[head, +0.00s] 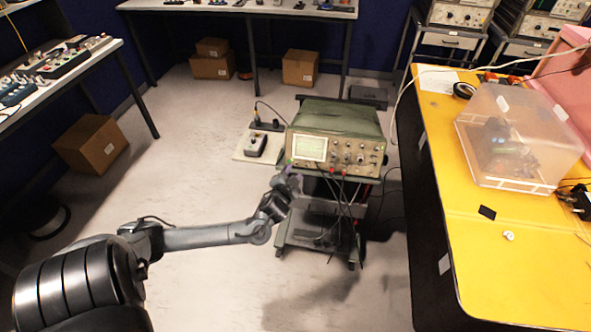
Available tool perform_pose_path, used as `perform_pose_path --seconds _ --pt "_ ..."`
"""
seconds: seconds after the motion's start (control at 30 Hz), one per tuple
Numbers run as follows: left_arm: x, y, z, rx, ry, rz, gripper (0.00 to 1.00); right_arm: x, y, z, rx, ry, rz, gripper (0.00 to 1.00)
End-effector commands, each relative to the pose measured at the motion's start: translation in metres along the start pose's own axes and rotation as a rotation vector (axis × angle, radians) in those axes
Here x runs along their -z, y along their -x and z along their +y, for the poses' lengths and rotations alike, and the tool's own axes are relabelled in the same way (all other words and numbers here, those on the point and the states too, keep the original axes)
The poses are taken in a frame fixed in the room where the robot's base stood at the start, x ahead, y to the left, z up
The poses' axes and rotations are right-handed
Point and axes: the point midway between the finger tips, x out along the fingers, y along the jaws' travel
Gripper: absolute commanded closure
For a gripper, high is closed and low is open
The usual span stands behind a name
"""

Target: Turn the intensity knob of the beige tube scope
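The beige tube scope (335,140) has a green top and stands on a dark wheeled cart in the middle of the head view. Its lit screen (310,148) is at the left of the front panel, with several knobs and cable plugs to the right. The intensity knob is too small to pick out. My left gripper (289,172) is at the lower left corner of the scope's front, just below the screen. Its fingers are small and dark, and I cannot tell whether they are open or touching the panel. My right gripper is not in view.
The cart (318,234) has cables hanging down its front. A small device on a pale board (247,157) is left of the scope. A yellow-topped table (470,255) with a clear plastic bin (520,135) stands to the right. The floor at left is mostly open.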

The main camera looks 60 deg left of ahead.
Motion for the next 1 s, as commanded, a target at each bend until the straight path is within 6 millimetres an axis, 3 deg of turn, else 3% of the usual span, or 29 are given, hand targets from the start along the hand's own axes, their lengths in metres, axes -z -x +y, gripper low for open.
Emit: perform_pose_path --seconds 0.1,0.3,0.77,1.0 --pt "-0.001 -0.020 0.001 0.003 -0.001 0.001 0.60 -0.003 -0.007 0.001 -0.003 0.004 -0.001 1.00" --pt "-0.001 -0.042 0.001 0.002 -0.001 0.000 0.60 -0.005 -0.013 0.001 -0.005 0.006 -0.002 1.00" --pt "0.000 -0.050 0.000 -0.001 0.000 0.000 0.60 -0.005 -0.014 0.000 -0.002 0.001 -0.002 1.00" --pt "0.000 -0.050 0.000 -0.001 0.000 0.000 0.95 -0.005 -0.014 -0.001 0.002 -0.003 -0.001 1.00"
